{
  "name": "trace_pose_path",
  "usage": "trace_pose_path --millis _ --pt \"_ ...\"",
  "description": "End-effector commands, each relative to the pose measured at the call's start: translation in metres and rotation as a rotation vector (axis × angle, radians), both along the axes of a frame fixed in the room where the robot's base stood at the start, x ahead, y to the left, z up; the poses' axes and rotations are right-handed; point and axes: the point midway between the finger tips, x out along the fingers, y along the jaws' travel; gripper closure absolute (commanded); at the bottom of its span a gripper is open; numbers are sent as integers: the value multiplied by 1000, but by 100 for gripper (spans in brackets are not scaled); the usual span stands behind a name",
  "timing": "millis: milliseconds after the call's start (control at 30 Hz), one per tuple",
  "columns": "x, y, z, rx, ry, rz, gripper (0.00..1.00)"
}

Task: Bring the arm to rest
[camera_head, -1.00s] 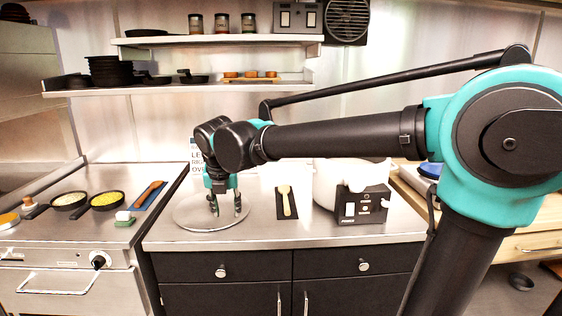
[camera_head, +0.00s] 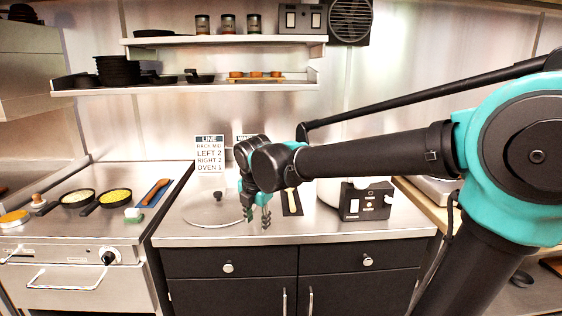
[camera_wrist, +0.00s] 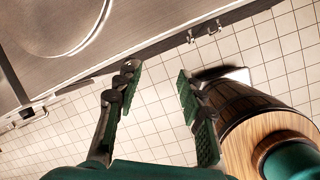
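My arm (camera_head: 370,157) reaches from the right across the picture to above the counter in the head view. My gripper (camera_head: 259,222) points down near the counter's front, just right of a round lid (camera_head: 196,210). In the wrist view my gripper (camera_wrist: 160,80) has its two fingers well apart, with nothing between them. Tiled floor shows below the fingers. The lid lies flat on the counter with its dark knob uncovered; its rim also shows in the wrist view (camera_wrist: 98,42).
The counter (camera_head: 330,229) has a black control box (camera_head: 366,201) to the right and a spoon on a dark mat (camera_head: 291,203) behind my gripper. A griddle with two pans (camera_head: 115,198) is at left. Shelves (camera_head: 200,87) hang above. A sign (camera_head: 210,158) stands behind the lid.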

Motion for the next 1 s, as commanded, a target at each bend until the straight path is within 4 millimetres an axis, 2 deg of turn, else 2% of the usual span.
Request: trace_pose_path --millis 133,333,600,800,1000 --pt "0 -44 -24 97 13 -294 61" --pt "-12 -110 -63 267 28 -793 61" --pt "-48 -187 -114 506 38 -1469 61" --pt "-84 -231 -149 688 38 -1952 61" --pt "-114 -255 -173 825 36 -2291 61"
